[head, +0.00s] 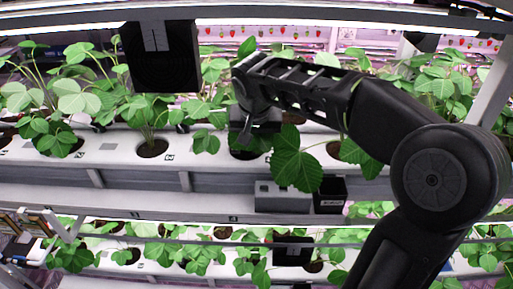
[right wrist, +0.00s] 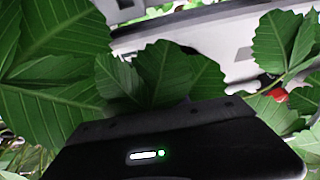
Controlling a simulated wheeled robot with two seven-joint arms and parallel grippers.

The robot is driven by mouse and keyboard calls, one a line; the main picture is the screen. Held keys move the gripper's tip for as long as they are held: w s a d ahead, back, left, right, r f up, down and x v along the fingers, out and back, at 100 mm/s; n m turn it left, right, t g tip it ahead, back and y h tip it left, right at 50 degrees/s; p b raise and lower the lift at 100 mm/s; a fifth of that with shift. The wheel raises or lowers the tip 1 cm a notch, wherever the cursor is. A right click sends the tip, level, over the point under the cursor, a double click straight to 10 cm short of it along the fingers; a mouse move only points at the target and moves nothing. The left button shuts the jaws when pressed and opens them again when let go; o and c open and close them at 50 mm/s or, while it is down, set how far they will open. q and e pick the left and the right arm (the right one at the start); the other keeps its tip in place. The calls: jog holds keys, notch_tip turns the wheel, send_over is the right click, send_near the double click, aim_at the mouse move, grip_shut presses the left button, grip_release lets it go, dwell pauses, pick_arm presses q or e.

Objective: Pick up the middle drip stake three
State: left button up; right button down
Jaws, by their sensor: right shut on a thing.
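My right gripper (head: 256,126) reaches down among the leaves over a planting hole (head: 245,154) in the white trough (head: 110,150). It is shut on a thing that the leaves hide. No drip stake can be made out clearly in either view. In the right wrist view, large green leaves (right wrist: 165,75) cover the fingertips, and only the dark gripper body shows at the bottom. My left gripper is not in view.
A grey box (head: 282,197) and a black container (head: 330,195) stand at the trough's front. A black box (head: 162,57) hangs from the upper rail. Strawberry plants (head: 150,108) fill the neighbouring holes. A lower planted trough (head: 110,268) runs below.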

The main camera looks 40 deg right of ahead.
aim_at(256, 144)
jog(key=shift+r, duration=0.1)
dwell(0.3)
jog(key=shift+r, duration=0.7)
notch_tip(256, 144, up, 6)
jog(key=shift+f, duration=0.15)
jog(key=s+a+b, duration=0.2)
jog(key=s+a, duration=0.9)
jog(key=s, duration=0.3)
jog(key=shift+s+f, duration=0.15)
jog(key=shift+s, duration=0.05)
jog(key=shift+w, duration=0.1)
